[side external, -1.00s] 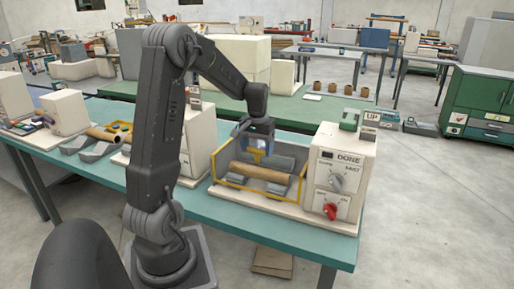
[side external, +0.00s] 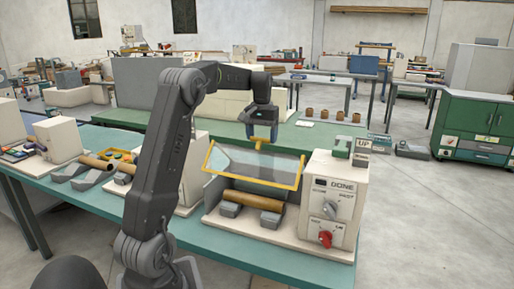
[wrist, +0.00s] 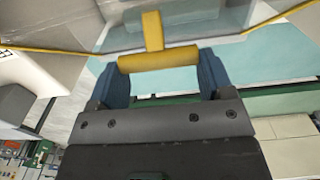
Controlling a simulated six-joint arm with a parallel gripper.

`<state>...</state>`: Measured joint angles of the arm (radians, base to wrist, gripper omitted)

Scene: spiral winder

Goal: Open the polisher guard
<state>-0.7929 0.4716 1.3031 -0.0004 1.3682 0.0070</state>
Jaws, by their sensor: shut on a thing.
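The polisher guard (side external: 225,160) is a clear panel in a yellow frame. In the side external view it is raised and tilted above the polisher's bed. A brown tube (side external: 250,205) lies on grey cradles below it. My gripper (side external: 261,138) is at the guard's upper edge. In the wrist view the blue fingers (wrist: 158,75) are on either side of the yellow handle bar (wrist: 158,59), shut on it. The control box (side external: 333,205) with a DONE display, a grey knob and a red knob (side external: 325,239) stands at the right of the bed.
Another brown tube (side external: 97,162) on grey cradles and a cream box (side external: 57,140) stand on the left of the teal bench (side external: 280,275). A green bench with several brown cups (side external: 325,114) is behind. The bench's front edge is clear.

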